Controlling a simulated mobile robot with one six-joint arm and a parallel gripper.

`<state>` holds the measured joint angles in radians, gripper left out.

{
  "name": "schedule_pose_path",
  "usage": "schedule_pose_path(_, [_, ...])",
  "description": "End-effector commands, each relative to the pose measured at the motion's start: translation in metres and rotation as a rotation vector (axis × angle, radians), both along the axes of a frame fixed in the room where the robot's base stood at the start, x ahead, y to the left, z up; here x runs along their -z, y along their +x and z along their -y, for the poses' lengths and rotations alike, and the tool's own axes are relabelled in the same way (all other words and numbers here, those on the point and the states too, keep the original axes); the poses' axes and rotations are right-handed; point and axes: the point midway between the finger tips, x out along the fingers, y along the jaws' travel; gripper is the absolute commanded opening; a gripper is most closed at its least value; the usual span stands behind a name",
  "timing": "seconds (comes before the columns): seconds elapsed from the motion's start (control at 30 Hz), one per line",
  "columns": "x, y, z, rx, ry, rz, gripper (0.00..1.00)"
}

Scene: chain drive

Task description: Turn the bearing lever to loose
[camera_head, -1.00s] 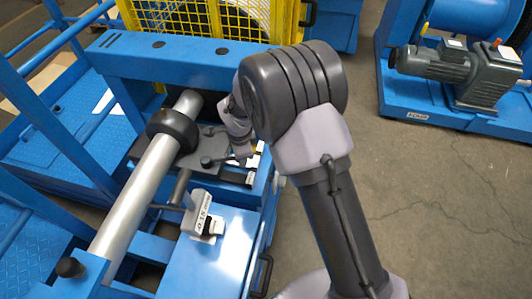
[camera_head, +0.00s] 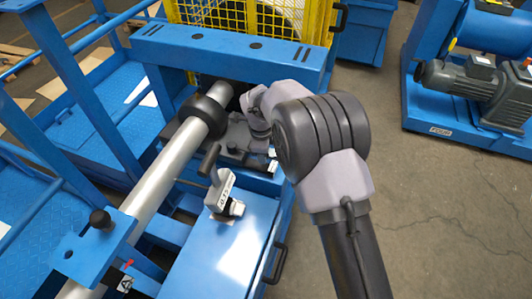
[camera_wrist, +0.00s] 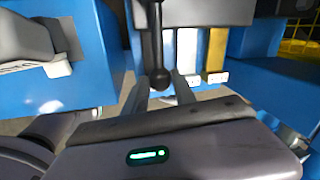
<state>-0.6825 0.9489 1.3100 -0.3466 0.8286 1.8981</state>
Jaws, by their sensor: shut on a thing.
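The bearing lever (camera_wrist: 157,40) is a dark rod with a ball knob, hanging upright at the top middle of the wrist view. My gripper (camera_wrist: 161,88) has one finger on each side of the knob and is shut on the lever. In the head view my wrist (camera_head: 262,115) is over the dark bearing block (camera_head: 240,135) beside the shaft. My arm hides the fingertips there, and I cannot make out the held lever. No loose or tight marking is legible.
A silver shaft (camera_head: 160,185) with a black collar (camera_head: 203,115) runs left of my wrist. A grey crank-like device (camera_head: 220,190) stands on the blue cabinet (camera_head: 235,250) in front. A blue beam (camera_head: 225,55) and yellow mesh guard (camera_head: 250,20) are behind.

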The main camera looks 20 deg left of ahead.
Motion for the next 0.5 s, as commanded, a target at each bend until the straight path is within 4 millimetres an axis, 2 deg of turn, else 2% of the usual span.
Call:
schedule_pose_path(0.17, [0.0009,-0.0017,0.0,0.002,-0.001,-0.004,0.0])
schedule_pose_path(0.2, [0.0009,-0.0017,-0.0001,0.002,-0.001,-0.004,0.36])
schedule_pose_path(0.3, [0.0009,-0.0014,-0.0001,0.001,-0.001,-0.004,0.53])
schedule_pose_path(0.5, [0.0006,-0.0009,-0.0001,0.001,0.001,-0.002,0.53])
